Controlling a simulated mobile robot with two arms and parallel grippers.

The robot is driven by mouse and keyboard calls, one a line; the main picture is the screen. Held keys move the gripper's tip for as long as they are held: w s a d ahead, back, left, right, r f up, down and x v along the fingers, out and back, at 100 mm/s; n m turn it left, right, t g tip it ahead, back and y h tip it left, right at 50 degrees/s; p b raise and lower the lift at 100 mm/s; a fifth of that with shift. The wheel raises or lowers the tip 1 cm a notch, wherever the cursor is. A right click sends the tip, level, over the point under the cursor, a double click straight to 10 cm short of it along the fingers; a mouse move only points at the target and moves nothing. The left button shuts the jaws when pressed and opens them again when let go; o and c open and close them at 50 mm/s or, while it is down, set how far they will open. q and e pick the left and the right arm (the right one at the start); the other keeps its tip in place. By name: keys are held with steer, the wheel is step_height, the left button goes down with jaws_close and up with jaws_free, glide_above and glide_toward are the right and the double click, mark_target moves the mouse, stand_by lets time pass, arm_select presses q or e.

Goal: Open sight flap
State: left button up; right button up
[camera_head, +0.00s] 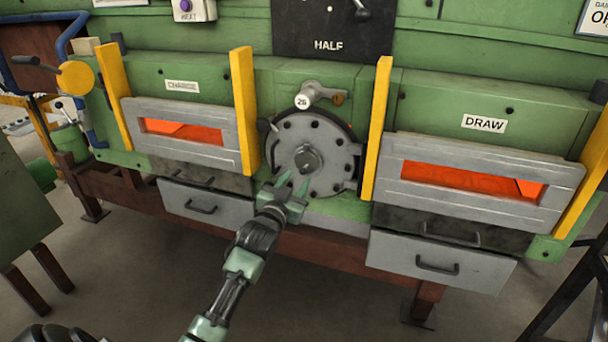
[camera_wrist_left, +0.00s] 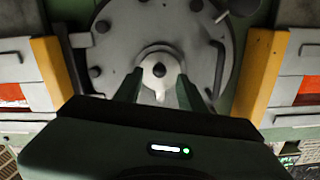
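A round grey bolted cover (camera_head: 322,140) sits in the middle of the green furnace front, between two yellow posts. At its centre is a darker round boss (camera_head: 307,161). The left wrist view shows a small pale teardrop-shaped flap (camera_wrist_left: 159,75) on the boss, its narrow end pointing down; it appears to hang over the centre. My left gripper (camera_head: 294,182) is just below and in front of the boss. In the wrist view its two fingers (camera_wrist_left: 160,80) are apart, one on each side of the flap, with nothing clearly gripped. I cannot tell whether they touch it.
A grey lever with a "26" tag (camera_head: 313,95) is above the cover. Glowing slots show in the charge door (camera_head: 195,153) at left and the draw door (camera_head: 480,205) at right. Drawers (camera_head: 205,205) are below. Yellow posts (camera_head: 243,110) and (camera_head: 377,125) flank the cover.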

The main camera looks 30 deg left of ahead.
mark_target(302, 174)
arm_select(q)
steer(key=shift+x, duration=2)
steer(key=shift+d, duration=0.1)
jaws_close()
steer(key=shift+f, duration=0.1)
